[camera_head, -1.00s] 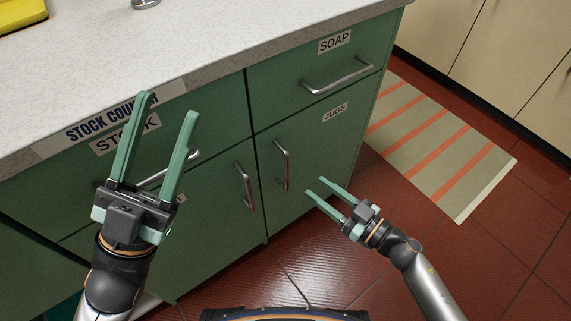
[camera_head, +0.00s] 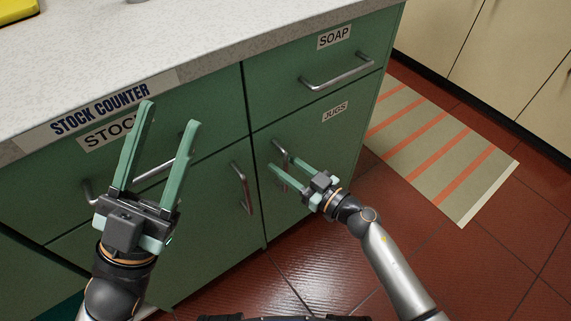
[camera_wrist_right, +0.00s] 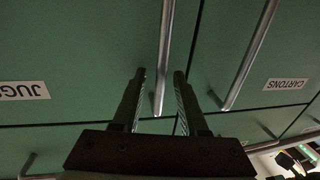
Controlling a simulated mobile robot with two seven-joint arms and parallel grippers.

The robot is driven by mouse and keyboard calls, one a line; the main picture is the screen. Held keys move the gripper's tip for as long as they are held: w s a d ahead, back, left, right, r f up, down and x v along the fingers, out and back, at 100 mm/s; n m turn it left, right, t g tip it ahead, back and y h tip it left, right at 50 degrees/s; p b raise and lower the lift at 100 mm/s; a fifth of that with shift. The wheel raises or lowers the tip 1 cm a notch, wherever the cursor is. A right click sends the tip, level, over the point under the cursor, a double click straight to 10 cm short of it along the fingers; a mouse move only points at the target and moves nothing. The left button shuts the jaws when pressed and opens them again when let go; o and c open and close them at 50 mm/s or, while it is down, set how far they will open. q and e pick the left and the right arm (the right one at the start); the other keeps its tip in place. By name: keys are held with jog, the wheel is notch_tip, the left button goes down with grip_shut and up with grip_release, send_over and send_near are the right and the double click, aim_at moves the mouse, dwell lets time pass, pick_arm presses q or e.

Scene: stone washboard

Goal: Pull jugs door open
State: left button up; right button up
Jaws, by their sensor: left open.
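The green jugs door (camera_head: 330,150) carries a JUGS label (camera_head: 335,112) and is shut. Its upright metal handle (camera_head: 280,146) is partly hidden behind my right gripper. My right gripper (camera_head: 280,165) is open, its fingers pointing at this handle. In the right wrist view the jugs handle (camera_wrist_right: 165,60) runs down to between the two open fingertips (camera_wrist_right: 158,75); I cannot tell if they touch it. The JUGS label also shows in that view (camera_wrist_right: 24,90). My left gripper (camera_head: 168,112) is open and empty, in front of the STOCK drawer (camera_head: 215,105).
The neighbouring door has its own handle (camera_head: 240,186), close left of the jugs handle. The SOAP drawer (camera_head: 290,75) with a bar handle (camera_head: 338,76) is above, under the pale countertop (camera_head: 200,40). A striped mat (camera_head: 430,145) lies on the red tiled floor (camera_head: 400,230) at right.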

grip_shut()
dwell(1.2)
